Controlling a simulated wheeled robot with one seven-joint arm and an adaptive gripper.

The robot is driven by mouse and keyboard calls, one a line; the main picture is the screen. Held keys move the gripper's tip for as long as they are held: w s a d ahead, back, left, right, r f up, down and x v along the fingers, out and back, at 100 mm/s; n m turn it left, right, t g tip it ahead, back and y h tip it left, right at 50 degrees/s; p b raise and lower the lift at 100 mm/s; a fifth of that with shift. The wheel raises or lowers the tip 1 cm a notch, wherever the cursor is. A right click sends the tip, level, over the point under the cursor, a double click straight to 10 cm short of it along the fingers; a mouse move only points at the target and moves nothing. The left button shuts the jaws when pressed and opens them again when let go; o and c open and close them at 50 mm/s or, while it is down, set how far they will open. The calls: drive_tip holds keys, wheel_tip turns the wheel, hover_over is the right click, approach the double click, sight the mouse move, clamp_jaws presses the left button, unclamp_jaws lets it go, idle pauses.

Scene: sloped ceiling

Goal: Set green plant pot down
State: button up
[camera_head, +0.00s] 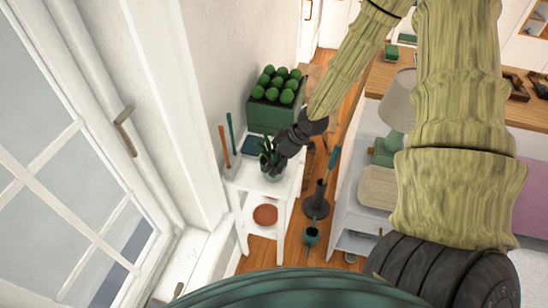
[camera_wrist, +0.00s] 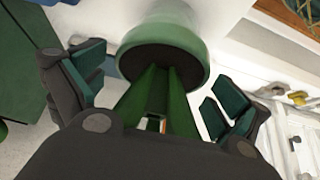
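The green plant pot (camera_head: 272,175) is at the white side table's (camera_head: 246,182) top, near its front edge, and looks upright. Dark green leaves stick up from it. My gripper (camera_head: 278,158) reaches down to the plant from the upper right and covers part of it. In the wrist view the pot (camera_wrist: 165,28) is ahead, and its leaves (camera_wrist: 155,95) run back between my fingers. The finger pads stand wide apart, with gaps on both sides of the leaves, so my gripper (camera_wrist: 158,92) is open. The contact under the pot is hard to see.
A green planter (camera_head: 275,118) with round plants stands behind on the table. Tools with orange (camera_head: 224,145) and blue (camera_head: 231,130) handles stand at its left. A reddish dish (camera_head: 265,215) is on the lower shelf. A dark stand (camera_head: 316,205) is at the right. A window is left.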

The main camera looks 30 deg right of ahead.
drive_tip(key=shift+r, duration=0.2)
drive_tip(key=v, duration=1.1)
drive_tip(key=shift+r, duration=0.35)
idle(0.4)
drive_tip(key=shift+s+d, duration=0.1)
drive_tip(key=shift+s, duration=0.05)
